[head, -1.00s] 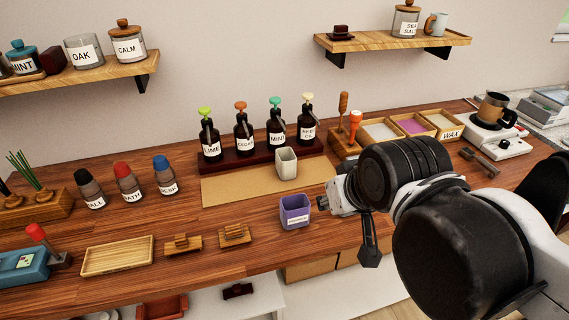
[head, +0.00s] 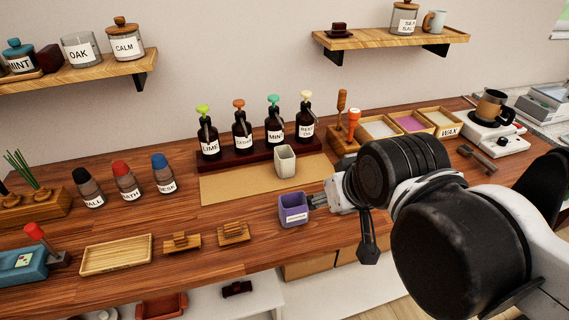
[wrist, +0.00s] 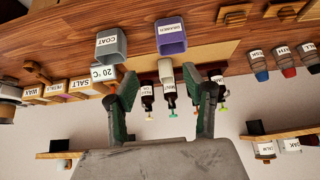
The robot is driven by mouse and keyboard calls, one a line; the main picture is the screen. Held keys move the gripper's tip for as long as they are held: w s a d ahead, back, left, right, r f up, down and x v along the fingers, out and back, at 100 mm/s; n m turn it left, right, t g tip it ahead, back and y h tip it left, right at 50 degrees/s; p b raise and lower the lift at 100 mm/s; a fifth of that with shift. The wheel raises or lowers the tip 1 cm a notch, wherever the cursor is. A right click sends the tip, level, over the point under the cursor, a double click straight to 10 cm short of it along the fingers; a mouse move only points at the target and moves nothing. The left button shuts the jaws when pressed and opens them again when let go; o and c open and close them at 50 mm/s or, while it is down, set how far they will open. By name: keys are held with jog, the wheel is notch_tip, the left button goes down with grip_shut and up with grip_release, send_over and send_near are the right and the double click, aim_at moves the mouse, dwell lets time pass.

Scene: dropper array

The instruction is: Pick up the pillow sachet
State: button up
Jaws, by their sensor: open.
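I cannot make out a pillow sachet in either view. My gripper (head: 318,201) is just right of a purple square cup (head: 293,210) in the head view, near the counter's front edge. In the wrist view my gripper (wrist: 163,88) is open, with its two green-padded fingers spread wide and nothing held between them. That picture is upside down. The purple cup (wrist: 171,36) shows beyond the fingers, with a grey cup (wrist: 110,46) labelled COAT to its left. A cream cup (head: 286,161) stands on the tan mat (head: 228,187); its label is not visible.
Pump bottles (head: 242,132) stand in a dark rack behind the mat. Labelled boxes (head: 441,121) and a scale with a mug (head: 494,107) are at right. Shakers (head: 126,181), a wooden tray (head: 117,254) and small wooden stands (head: 182,241) are at left. The mat's left half is clear.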

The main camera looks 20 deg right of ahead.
jog(key=o, duration=0.4)
jog(key=shift+c, duration=0.2)
jog(key=shift+w, duration=0.1)
jog(key=g+b, duration=0.2)
jog(key=g, duration=0.1)
send_over(285, 164)
jog(key=d, duration=0.1)
notch_tip(285, 164, down, 6)
jog(key=x, duration=0.7)
jog(key=shift+s+f, duration=0.25)
jog(key=shift+f, duration=0.25)
jog(key=shift+x, duration=2.75)
jog(key=shift+s, duration=0.15)
